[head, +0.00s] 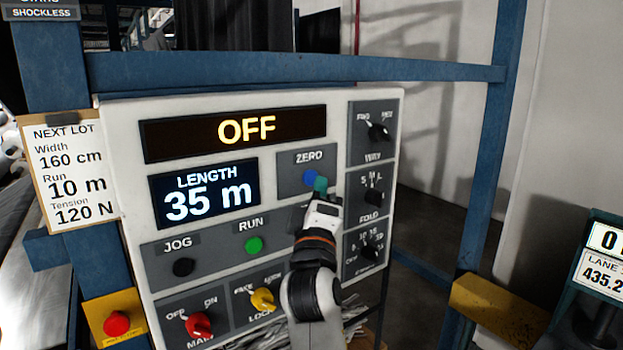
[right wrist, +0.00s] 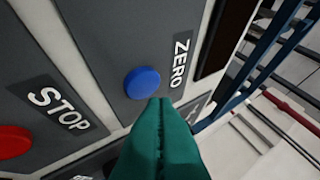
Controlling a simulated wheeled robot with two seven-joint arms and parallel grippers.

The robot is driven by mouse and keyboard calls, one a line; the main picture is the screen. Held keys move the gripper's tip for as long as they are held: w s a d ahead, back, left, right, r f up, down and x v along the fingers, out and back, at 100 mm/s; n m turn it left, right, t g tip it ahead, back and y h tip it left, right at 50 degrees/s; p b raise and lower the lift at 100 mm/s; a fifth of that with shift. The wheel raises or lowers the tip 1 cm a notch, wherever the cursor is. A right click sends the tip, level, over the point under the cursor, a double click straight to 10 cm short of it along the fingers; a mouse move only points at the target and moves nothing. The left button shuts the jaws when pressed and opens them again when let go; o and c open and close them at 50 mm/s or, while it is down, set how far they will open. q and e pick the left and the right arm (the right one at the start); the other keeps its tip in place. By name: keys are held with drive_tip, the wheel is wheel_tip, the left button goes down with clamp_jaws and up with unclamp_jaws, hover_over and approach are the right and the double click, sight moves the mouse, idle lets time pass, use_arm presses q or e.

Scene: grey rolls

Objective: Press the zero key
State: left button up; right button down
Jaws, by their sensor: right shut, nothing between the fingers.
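The zero key is a round blue button (head: 309,177) under the ZERO label on the white control panel (head: 120,130). In the right wrist view the blue button (right wrist: 142,82) shows whole, with the ZERO label beside it. My right gripper (head: 320,185) has teal fingers, shut and empty. Its tips lie just right of and below the button in the head view. In the right wrist view the fingertips (right wrist: 160,104) overlap the button's lower right edge. I cannot tell whether they touch it. My left gripper is not in view.
A red STOP button (right wrist: 14,141) is close by in the right wrist view. A green RUN button (head: 254,245), a black JOG button (head: 184,267) and several rotary knobs share the panel. The displays read OFF (head: 234,131) and LENGTH 35 m (head: 205,195). Blue posts frame the panel.

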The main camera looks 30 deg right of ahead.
idle(0.3)
drive_tip(key=shift+w, duration=0.45)
drive_tip(key=shift+w+a, duration=0.1)
drive_tip(key=shift+w, duration=0.25)
idle(0.6)
drive_tip(key=shift+s, duration=0.8)
drive_tip(key=s, duration=0.1)
drive_tip(key=s+p, duration=0.1)
drive_tip(key=s, duration=0.1)
drive_tip(key=s+p, duration=0.1)
drive_tip(key=s, duration=0.1)
drive_tip(key=shift+d, duration=0.25)
